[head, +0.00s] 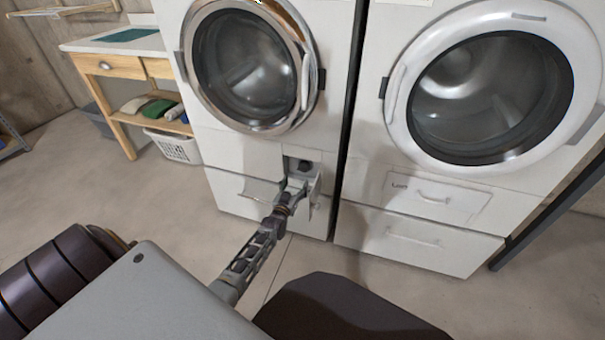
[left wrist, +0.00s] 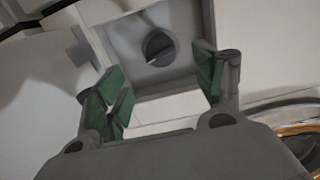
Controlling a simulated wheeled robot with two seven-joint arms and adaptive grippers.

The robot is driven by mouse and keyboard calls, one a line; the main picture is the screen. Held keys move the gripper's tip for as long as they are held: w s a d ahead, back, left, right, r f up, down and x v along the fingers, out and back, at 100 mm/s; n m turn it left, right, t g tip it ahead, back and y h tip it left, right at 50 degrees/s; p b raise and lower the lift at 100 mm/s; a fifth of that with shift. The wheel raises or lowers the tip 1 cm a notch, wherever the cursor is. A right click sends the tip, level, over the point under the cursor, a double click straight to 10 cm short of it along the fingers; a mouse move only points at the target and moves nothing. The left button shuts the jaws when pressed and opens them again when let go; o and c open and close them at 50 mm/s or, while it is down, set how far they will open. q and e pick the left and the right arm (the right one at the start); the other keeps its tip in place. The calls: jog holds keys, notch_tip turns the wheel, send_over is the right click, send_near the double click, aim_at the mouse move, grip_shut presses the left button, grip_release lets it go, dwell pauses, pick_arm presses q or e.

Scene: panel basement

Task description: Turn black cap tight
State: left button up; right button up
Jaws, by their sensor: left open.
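The black cap (left wrist: 159,48) is a round knob with a raised bar across it, set in a grey recess (left wrist: 120,40). In the head view the cap (head: 305,166) is a small dark spot inside the opening low on the left machine. My left gripper (head: 297,184) reaches to this opening, its fingers just in front of and below the cap. In the left wrist view the left gripper (left wrist: 160,90) is open, green pads apart, with nothing between them. The cap lies beyond the fingertips and apart from them. My right gripper is not in view.
A second machine (head: 370,170) stands close on the right. A wooden table (head: 115,68) and a white basket (head: 174,147) stand at the left. The floor (head: 140,205) in front is clear.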

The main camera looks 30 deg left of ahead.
aim_at(304, 168)
pick_arm(q)
jog(key=shift+b+x, duration=2.1)
jog(key=shift+x, duration=2.6)
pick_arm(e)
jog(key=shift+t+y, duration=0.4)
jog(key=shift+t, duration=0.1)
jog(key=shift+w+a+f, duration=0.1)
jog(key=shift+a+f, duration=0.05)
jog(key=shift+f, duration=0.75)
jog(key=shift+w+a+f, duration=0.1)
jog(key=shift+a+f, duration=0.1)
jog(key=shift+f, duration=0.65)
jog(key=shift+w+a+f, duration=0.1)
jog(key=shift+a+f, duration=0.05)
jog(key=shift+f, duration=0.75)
pick_arm(q)
jog(key=c, duration=1)
jog(key=shift+d, duration=0.1)
